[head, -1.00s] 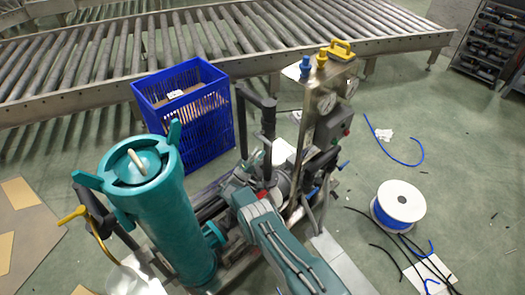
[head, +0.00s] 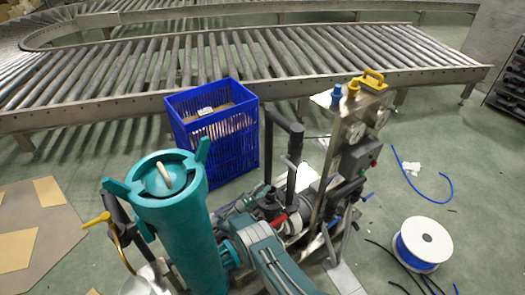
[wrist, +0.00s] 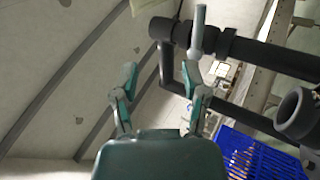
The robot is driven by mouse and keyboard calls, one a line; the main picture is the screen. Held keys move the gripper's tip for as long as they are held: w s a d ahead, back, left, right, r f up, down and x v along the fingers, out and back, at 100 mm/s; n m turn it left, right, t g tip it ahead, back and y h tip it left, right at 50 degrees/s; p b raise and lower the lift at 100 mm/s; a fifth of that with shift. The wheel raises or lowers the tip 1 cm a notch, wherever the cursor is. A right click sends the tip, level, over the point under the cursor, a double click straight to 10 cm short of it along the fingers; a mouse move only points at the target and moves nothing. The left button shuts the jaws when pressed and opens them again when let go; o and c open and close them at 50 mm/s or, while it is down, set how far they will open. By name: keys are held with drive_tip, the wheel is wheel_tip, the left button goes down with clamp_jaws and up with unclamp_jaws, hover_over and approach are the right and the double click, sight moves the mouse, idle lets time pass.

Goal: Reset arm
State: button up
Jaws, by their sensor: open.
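My arm (head: 265,255) reaches up from the bottom of the head view, in front of a pump skid with pipes and a red part (head: 281,219). Its gripper cannot be made out there. In the wrist view my gripper (wrist: 160,80) has its two green fingers spread apart with nothing between them. Black pipes (wrist: 240,48) with a pale grey rod (wrist: 197,30) lie close beyond the right finger; whether they touch cannot be told.
A teal canister (head: 185,230) stands left of my arm, and a gauge panel (head: 348,140) stands right. Behind are a blue crate (head: 222,155) and a roller conveyor (head: 240,85). A cable spool (head: 422,243) and loose blue hose (head: 425,190) lie on the right floor.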

drive_tip(key=d+r+m+g+y, duration=0.1)
drive_tip(key=d+r+g, duration=0.3)
drive_tip(key=r, duration=0.3)
drive_tip(key=w+d+r+m+g+y, duration=0.1)
drive_tip(key=d+r+g+y, duration=0.2)
drive_tip(key=r, duration=0.5)
drive_tip(key=d+r+m+g, duration=0.2)
drive_tip(key=d+r+g, duration=0.25)
drive_tip(key=r, duration=0.25)
drive_tip(key=s+d+r+g+y, duration=0.1)
drive_tip(key=s+d+r+y, duration=0.4)
drive_tip(key=r, duration=0.3)
drive_tip(key=s+d+r+m+y, duration=0.1)
drive_tip(key=s+r+y, duration=0.2)
drive_tip(key=s, duration=0.6)
drive_tip(key=s+d+r+y, duration=0.15)
drive_tip(key=s+r, duration=0.25)
drive_tip(key=s, duration=0.4)
drive_tip(key=s+a+t+y, duration=0.2)
drive_tip(key=s+y, duration=0.1)
drive_tip(key=s, duration=0.5)
drive_tip(key=s+a+m+t+y, duration=0.1)
drive_tip(key=s+a+t+y, duration=0.1)
drive_tip(key=s, duration=0.7)
drive_tip(key=shift+s+a+m+y, duration=0.3)
drive_tip(key=shift+a+y, duration=0.25)
drive_tip(key=shift+y, duration=0.6)
drive_tip(key=shift+f+t, duration=0.1)
drive_tip(key=shift+t, duration=0.15)
